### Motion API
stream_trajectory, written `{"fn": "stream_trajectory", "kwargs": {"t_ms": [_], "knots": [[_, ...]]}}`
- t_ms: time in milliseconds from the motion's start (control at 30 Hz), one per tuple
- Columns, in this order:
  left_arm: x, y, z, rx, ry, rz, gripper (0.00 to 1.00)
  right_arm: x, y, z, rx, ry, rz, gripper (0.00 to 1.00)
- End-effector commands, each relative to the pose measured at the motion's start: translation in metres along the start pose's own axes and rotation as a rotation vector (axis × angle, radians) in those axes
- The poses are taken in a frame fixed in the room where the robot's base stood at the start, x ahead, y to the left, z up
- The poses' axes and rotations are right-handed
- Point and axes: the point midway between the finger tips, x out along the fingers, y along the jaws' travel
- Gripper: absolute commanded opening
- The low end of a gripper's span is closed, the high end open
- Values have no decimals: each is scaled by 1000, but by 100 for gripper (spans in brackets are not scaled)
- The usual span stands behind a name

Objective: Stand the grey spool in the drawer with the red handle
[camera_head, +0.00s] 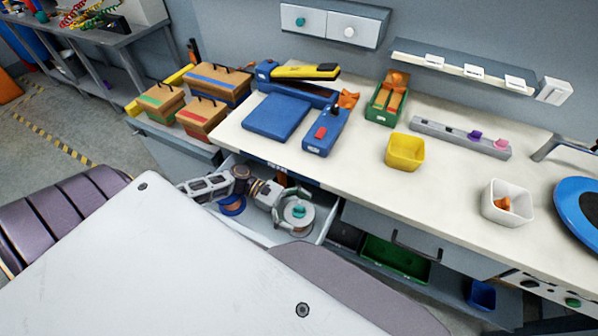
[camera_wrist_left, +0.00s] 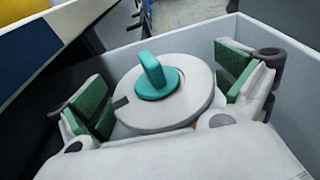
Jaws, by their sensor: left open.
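The grey spool (camera_head: 299,219) has a round pale top with a teal knob and stands in an open light-grey drawer (camera_head: 325,225). In the left wrist view the spool (camera_wrist_left: 183,111) lies between the green pads of my left gripper (camera_wrist_left: 165,88). The gripper is open, with a finger on each side and visible gaps to the spool. In the head view my left gripper (camera_head: 284,204) reaches down into this drawer. The drawer's front and any handle colour are hidden behind my white body. My right gripper is not in view.
A blue spool (camera_head: 232,206) sits in the same drawer, left of the grey one. Drawer walls stand close around the gripper. The workbench (camera_head: 360,165) above holds blue tools, a yellow bin (camera_head: 405,152) and a white bin (camera_head: 507,202). A green tray (camera_head: 396,259) lies lower right.

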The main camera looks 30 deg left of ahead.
Motion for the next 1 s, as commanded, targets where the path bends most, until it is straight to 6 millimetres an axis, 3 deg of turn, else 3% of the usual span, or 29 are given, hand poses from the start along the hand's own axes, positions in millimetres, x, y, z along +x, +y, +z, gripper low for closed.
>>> {"fn": "stream_trajectory", "kwargs": {"t_ms": [267, 700, 1000], "knots": [[-7, 0, 2, 0, 1, 0, 100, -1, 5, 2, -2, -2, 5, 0], [-58, 0, 2, -1, 2, 1, 100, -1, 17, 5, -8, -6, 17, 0], [-75, 0, 2, 0, 0, -1, 100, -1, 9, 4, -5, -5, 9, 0]]}}
